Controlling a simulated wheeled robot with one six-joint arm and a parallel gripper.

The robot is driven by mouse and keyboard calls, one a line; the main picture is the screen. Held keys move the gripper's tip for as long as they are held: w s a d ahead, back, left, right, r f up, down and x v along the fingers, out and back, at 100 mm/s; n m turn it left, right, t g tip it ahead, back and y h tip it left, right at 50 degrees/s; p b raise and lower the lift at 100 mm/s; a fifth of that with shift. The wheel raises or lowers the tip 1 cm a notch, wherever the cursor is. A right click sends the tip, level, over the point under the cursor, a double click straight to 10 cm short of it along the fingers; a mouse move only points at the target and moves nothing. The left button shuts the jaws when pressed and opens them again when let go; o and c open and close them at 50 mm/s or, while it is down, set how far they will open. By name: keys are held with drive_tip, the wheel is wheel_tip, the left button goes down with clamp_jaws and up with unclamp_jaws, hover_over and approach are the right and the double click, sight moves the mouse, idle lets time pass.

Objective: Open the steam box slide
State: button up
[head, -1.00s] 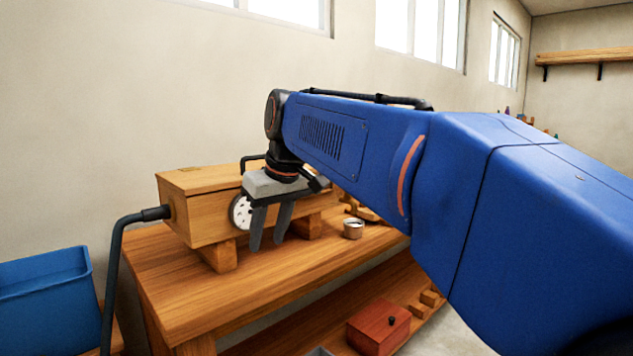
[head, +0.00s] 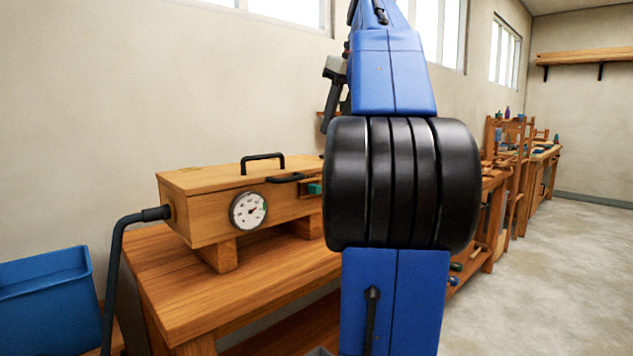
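The steam box (head: 205,213) is a long wooden box on blocks on the workbench (head: 255,279), left of centre. A black handle (head: 262,158) stands on its top. A round white gauge (head: 248,210) is on its front. Right of the gauge are a dark lever-like handle (head: 286,178) and a small green piece (head: 314,188). The box's right end is hidden behind my arm. My gripper (head: 328,111) is raised above and right of the box, clear of it, seen from the side and partly hidden by my arm. Its finger gap does not show.
A black hose runs into the box's left end (head: 155,213). A blue bin (head: 45,300) stands at the lower left. More benches (head: 535,165) with tools line the wall at right. The floor (head: 555,260) at right is clear.

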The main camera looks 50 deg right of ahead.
sight(316, 185)
drive_tip(key=x, duration=1.7)
drive_tip(key=shift+f, duration=0.2)
clamp_jaws()
